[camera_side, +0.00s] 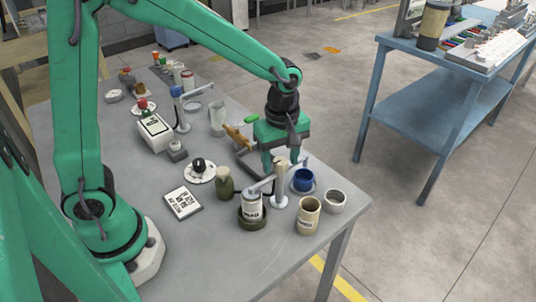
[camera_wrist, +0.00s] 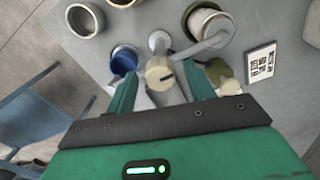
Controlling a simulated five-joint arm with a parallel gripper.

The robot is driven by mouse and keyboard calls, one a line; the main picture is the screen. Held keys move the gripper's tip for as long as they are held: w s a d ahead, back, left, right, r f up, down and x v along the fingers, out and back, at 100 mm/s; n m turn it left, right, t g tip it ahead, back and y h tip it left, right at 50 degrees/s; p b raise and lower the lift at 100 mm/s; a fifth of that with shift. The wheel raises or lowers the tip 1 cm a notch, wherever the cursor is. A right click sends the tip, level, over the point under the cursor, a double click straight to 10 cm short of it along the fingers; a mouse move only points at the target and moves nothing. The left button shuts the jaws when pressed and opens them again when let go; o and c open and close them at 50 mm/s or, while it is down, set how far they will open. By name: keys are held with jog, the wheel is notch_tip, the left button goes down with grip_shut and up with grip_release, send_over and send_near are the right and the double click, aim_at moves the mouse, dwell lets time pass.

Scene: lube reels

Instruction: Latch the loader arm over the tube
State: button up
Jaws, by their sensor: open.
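The grey loader arm (camera_side: 262,184) is carried on a pale post (camera_side: 280,201) near the table's right end. Its left end reaches to the top of the white labelled tube (camera_side: 252,207), which stands in a dark olive holder (camera_side: 252,223). In the wrist view the loader arm (camera_wrist: 205,45) crosses part of the round tube holder (camera_wrist: 209,20). A beige cylindrical knob (camera_wrist: 159,72) stands at the arm's near end. My gripper (camera_side: 280,160) is open, with its fingers on either side of the knob in the wrist view (camera_wrist: 160,90). I cannot tell if they touch it.
A blue cup (camera_side: 303,180), a beige cup (camera_side: 308,214) and a white cup (camera_side: 334,201) stand to the right. The front table area is clear.

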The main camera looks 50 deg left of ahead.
aim_at(280, 160)
jog(key=shift+r, duration=3.95)
jog(key=shift+a, duration=0.1)
jog(key=shift+s+a+r+m, duration=0.3)
jog(key=shift+s+r+m, duration=0.05)
jog(key=shift+r+m, duration=0.05)
jog(key=s+a+r+m+t, duration=0.2)
jog(key=s+a+m, duration=0.2)
jog(key=s+m, duration=0.3)
jog(key=s+a+r+m+t, duration=0.2)
jog(key=s+a+m+t, duration=0.1)
jog(key=s+m, duration=0.4)
jog(key=shift+a+t, duration=0.3)
jog(key=shift+a, duration=0.55)
jog(key=shift+c, duration=0.3)
